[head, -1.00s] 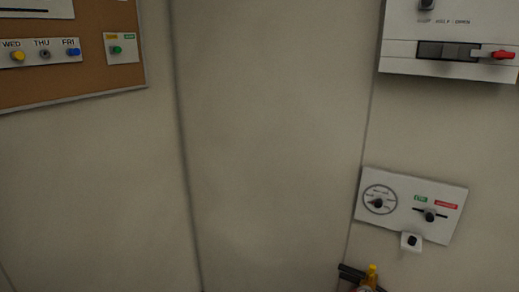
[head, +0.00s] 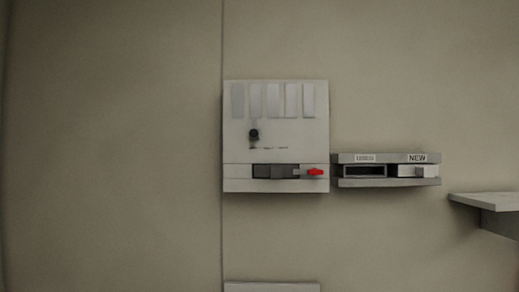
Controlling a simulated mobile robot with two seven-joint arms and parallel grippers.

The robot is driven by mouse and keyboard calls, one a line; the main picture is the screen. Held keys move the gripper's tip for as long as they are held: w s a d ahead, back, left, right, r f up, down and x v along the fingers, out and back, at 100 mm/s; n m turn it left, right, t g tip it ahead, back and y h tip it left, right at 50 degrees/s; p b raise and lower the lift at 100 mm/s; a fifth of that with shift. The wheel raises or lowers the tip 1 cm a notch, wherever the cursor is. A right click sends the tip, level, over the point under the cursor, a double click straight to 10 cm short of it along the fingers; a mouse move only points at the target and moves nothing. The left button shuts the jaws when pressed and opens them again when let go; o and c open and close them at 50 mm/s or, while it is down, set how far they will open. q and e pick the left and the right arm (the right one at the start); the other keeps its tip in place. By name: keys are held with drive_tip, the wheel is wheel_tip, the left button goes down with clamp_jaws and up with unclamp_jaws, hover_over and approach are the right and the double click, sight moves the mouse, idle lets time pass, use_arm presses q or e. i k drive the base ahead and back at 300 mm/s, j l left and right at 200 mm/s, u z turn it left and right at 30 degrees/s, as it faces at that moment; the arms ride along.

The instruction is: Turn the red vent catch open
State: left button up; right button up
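The red vent catch (head: 315,172) shows in the head view as a small red piece at the lower right of a pale wall panel (head: 237,140). It lies roughly level, beside a dark grey block (head: 275,171) set in the same lower strip. Above it the panel has a row of vertical slats (head: 273,100) and a black knob (head: 253,134) over small, unreadable lettering. Neither of my grippers is in the head view.
A shelf (head: 487,199) juts out at the far right. The wall left of the panel is bare.

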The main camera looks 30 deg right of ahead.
sight(314, 171)
drive_tip(key=l+z, duration=0.15)
drive_tip(key=z, duration=0.2)
drive_tip(key=l+z, duration=0.1)
drive_tip(key=z, duration=0.25)
drive_tip(key=l+z, duration=0.1)
drive_tip(key=z, duration=0.25)
drive_tip(key=i+j+z, duration=0.4)
drive_tip(key=j, duration=0.25)
drive_tip(key=j+z, duration=0.2)
drive_tip(key=j, duration=0.15)
